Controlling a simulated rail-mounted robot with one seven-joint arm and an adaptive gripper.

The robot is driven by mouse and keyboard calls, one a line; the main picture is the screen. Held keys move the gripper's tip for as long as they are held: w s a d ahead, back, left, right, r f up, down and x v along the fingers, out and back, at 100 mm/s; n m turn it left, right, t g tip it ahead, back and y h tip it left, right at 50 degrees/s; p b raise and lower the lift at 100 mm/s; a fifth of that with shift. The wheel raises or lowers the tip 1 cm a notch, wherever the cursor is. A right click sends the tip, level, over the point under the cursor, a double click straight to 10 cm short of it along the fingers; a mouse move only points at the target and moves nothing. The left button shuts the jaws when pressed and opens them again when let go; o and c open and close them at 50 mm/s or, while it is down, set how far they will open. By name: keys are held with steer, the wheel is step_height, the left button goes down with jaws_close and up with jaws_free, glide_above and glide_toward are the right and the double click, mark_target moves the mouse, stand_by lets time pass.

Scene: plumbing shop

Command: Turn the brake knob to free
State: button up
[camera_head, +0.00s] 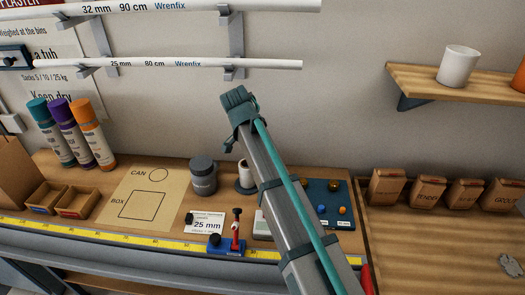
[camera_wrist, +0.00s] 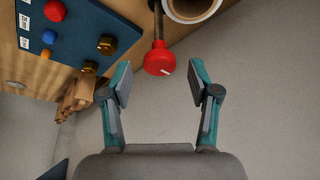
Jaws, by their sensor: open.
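In the wrist view a round red knob (camera_wrist: 158,63) with a short white mark on its face sits on the end of a dark rod. It is taken to be the brake knob; no lettering is legible beside it. My gripper (camera_wrist: 160,82) is open and empty, one finger to each side of the picture below the knob. The knob appears between and just beyond the fingertips, with no contact visible. In the head view my arm crosses the bench, and I cannot make out the knob or the fingers there.
A pale round-rimmed cylinder (camera_wrist: 192,8) stands close beside the knob. In the head view a red-and-blue tool (camera_head: 236,238), a grey jar (camera_head: 203,178) and a yellow tape (camera_head: 130,238) are on the bench. White pipes (camera_head: 170,64) hang above.

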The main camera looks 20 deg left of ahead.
steer(key=v, duration=1.1)
